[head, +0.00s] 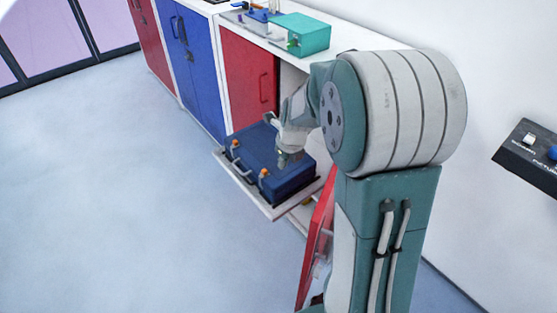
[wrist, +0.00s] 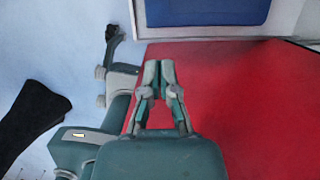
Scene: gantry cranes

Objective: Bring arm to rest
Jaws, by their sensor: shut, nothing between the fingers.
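My arm (head: 400,110) is bent, with its large elbow joint filling the right of the head view. My gripper is shut and empty in the wrist view (wrist: 159,70), its two fingertips close together. In the head view the arm's far end hangs in front of the dark blue toolbox (head: 262,172); the fingertips are hard to make out there. In the wrist view a red panel (wrist: 240,110) lies behind and below the fingers, and part of a blue surface (wrist: 208,10) shows at the top. Contact with either cannot be told.
The toolbox sits on a pulled-out white shelf (head: 240,186). Below it a red cabinet door (head: 317,240) stands open beside my arm. A counter with a teal box (head: 300,33) runs behind, and a dark control panel (head: 530,155) is at right. The floor at left is clear.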

